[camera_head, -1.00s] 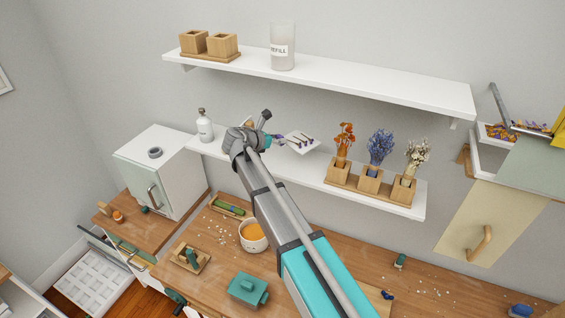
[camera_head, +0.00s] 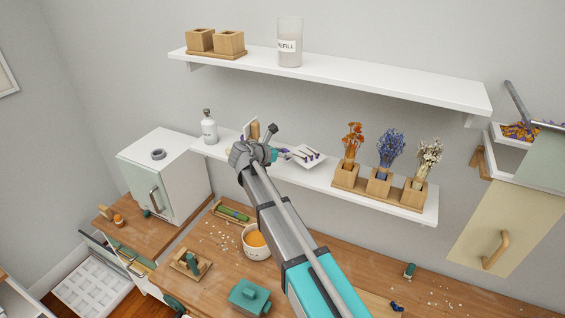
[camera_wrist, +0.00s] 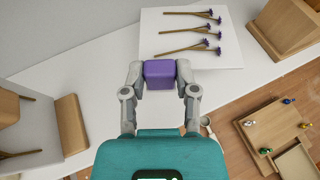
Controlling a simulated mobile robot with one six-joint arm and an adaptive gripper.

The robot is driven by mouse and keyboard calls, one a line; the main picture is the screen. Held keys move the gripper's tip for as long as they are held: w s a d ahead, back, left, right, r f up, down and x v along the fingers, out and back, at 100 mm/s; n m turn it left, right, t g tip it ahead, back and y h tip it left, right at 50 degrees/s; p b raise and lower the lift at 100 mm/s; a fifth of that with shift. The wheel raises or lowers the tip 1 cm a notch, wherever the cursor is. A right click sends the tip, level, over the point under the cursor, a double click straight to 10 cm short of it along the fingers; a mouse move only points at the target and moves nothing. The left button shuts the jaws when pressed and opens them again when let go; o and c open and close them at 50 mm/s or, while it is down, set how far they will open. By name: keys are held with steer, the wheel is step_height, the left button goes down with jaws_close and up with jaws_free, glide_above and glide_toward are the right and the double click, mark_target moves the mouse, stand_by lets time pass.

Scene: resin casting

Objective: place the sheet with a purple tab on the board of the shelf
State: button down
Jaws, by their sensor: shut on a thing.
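The white sheet (camera_wrist: 228,60) carries several dried purple-flowered sprigs and has a purple tab (camera_wrist: 159,73) at its near edge. My gripper (camera_wrist: 160,84) is shut on the purple tab, one finger on each side. In the head view the sheet (camera_head: 316,160) is held out by my gripper (camera_head: 281,154) at the lower shelf's white board (camera_head: 428,211), left of the flower holders. The board also shows beneath the sheet in the wrist view (camera_wrist: 85,75). I cannot tell whether the sheet touches the board.
Wooden holders with dried flowers (camera_head: 378,187) stand just right of the sheet. A white bottle (camera_head: 209,128) and a wooden piece (camera_head: 254,129) stand left. The upper shelf (camera_head: 400,88) hangs above. The worktop (camera_head: 345,255) lies below, with a cup (camera_head: 256,245).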

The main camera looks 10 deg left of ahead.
mark_target(284, 169)
steer(key=shift+f+b, duration=1.9)
steer(key=shift+f, duration=0.15)
steer(key=shift+c, duration=1.9)
jaws_free()
steer(key=shift+r, duration=0.2)
steer(key=shift+s+a+r+p, duration=0.3)
steer(key=shift+s+a+p, duration=0.05)
steer(key=shift+s, duration=0.05)
steer(key=p+v, duration=0.4)
steer(key=v, duration=0.6)
steer(key=shift+s+a, duration=0.25)
steer(key=shift+a, duration=0.05)
steer(key=shift+r, duration=0.15)
